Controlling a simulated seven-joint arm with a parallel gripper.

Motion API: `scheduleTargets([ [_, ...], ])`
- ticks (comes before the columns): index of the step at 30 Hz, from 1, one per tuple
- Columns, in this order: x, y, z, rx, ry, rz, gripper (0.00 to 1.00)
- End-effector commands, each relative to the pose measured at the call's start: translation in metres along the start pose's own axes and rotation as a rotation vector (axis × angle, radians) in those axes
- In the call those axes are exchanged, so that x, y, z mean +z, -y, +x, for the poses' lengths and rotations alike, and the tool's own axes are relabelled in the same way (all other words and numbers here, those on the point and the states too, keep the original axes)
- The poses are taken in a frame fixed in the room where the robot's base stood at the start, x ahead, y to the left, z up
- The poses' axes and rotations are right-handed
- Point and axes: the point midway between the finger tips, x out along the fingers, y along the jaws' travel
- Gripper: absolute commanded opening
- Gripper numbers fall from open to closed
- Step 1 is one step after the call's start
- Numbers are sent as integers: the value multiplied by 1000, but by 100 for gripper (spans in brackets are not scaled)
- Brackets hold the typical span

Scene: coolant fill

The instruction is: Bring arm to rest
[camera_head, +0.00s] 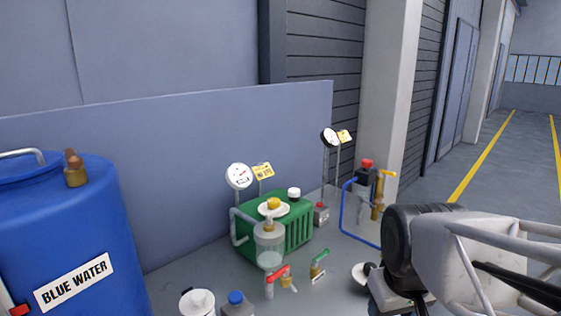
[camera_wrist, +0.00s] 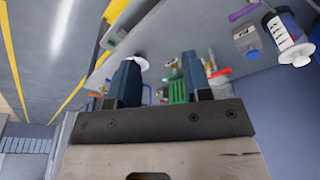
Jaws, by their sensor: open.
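My gripper (camera_wrist: 160,78) shows in the wrist view with its two dark fingers apart and nothing between them. In the head view my arm fills the lower right; the fingers are hidden there or out of the picture. In the wrist view the green unit (camera_wrist: 178,92) appears beyond the gap between the fingers, well away from them. In the head view this green ribbed unit (camera_head: 292,226) stands on the grey table, with a clear jar (camera_head: 269,248) in front of it.
A blue barrel (camera_head: 70,235) marked BLUE WATER stands at the left. Two gauges (camera_head: 238,176) (camera_head: 329,137) rise behind the table. A red-handled valve (camera_head: 277,275), a white container (camera_head: 197,302) and a blue-capped bottle (camera_head: 237,304) stand at the front. The floor at the right is clear.

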Motion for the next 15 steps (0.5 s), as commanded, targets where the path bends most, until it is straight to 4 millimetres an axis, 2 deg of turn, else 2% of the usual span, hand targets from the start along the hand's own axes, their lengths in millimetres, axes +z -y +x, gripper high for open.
scheduleTargets([
  [3,21,2,-1,8,-5,101,45],
  [6,31,3,-1,12,-7,157,45],
  [15,37,4,-1,14,-7,192,45],
])
